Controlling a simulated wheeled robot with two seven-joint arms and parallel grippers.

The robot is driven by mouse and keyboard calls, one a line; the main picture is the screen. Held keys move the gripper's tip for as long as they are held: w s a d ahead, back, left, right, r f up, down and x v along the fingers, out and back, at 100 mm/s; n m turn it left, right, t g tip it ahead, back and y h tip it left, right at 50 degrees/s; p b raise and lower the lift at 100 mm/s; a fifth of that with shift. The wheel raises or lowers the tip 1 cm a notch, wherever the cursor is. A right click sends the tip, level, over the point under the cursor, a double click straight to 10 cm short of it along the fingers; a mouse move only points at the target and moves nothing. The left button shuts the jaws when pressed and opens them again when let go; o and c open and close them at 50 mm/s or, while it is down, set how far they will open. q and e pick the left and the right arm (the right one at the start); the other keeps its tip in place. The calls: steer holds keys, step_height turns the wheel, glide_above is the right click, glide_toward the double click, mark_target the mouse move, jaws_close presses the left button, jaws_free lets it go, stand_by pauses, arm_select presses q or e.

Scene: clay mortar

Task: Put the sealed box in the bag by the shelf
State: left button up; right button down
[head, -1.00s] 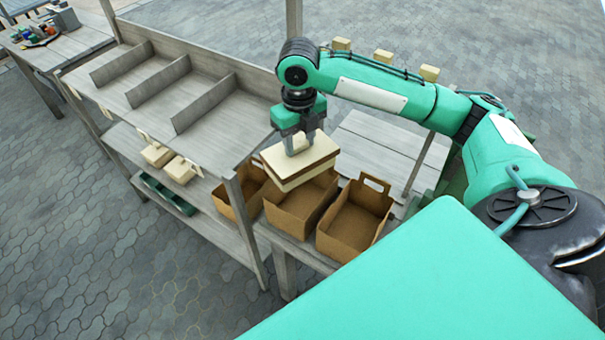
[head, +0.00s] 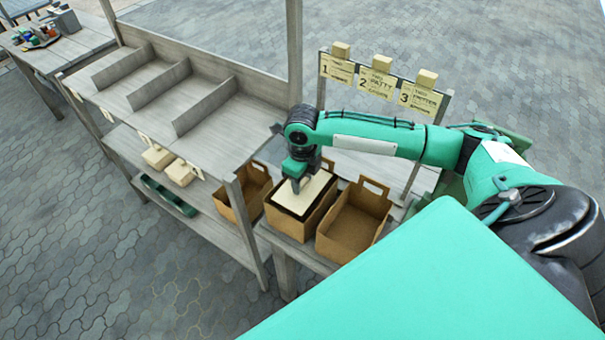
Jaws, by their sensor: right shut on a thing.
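The sealed box (head: 312,192), with a cream top, sits down inside the middle brown bag (head: 292,226); its sides are hidden by the bag walls. My right gripper (head: 297,184) points down at the box's top and is shut on it. The left bag (head: 250,198) stands closest to the shelf (head: 210,148), partly behind its post. The right bag (head: 345,237) is open and looks empty. My left gripper is not in view.
A sign board (head: 378,86) with cards numbered 1, 2 and 3 stands behind the bags. Small cream boxes (head: 168,165) and a green tray (head: 167,196) are on the lower shelves. A table with coloured items (head: 42,38) is at far left.

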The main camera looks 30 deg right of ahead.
mark_target(302, 193)
step_height(302, 193, down, 6)
steer(key=shift+r+p, duration=0.2)
steer(key=shift+p, duration=0.25)
steer(key=shift+f, duration=0.15)
steer(key=shift+f, duration=0.1)
steer(key=c, duration=0.8)
jaws_free()
step_height(302, 193, up, 12)
steer(key=b, duration=0.2)
steer(key=shift+b, duration=0.3)
